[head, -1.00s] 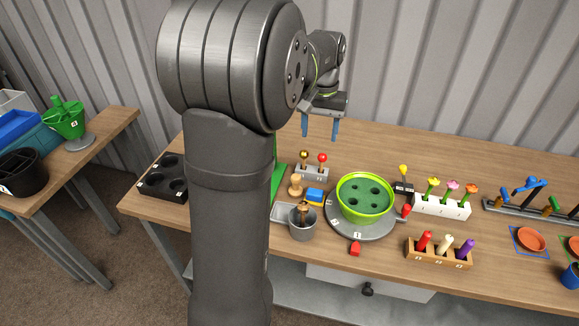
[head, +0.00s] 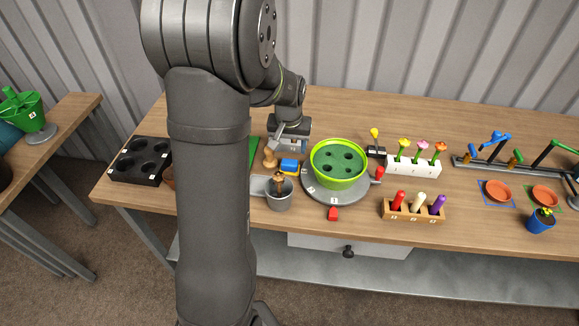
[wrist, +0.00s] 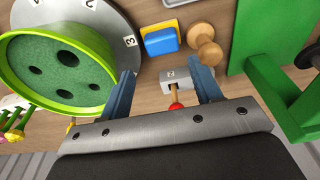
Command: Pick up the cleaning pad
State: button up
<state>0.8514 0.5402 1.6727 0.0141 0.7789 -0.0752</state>
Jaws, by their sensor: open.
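The cleaning pad appears to be the small blue block with a yellow layer (head: 289,166), lying on the table between the green bowl and a wooden knob. It also shows near the top middle of the wrist view (wrist: 160,41), beyond my fingertips. My gripper (wrist: 163,78) is open with nothing held. Its blue fingers point down over the table just behind the pad, and I see them apart from it. In the head view my gripper (head: 290,146) is partly hidden by its own wrist.
A small grey stand (wrist: 190,82) with a red-topped tool lies between my fingers in the wrist view. The lime-green bowl (head: 338,178) on a grey turntable (head: 353,195) is right of the pad. The wooden knob (wrist: 205,40), grey cup (head: 279,195) and green panel are close by.

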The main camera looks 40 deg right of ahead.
aim_at(289, 162)
jog(key=f, duration=0.5)
jog(key=w+f, duration=0.1)
jog(key=f, duration=0.1)
jog(key=shift+d+f, duration=0.15)
jog(key=shift+d, duration=0.15)
jog(key=c, duration=0.7)
jog(key=shift+r, duration=5.05)
jog(key=shift+c, duration=0.3)
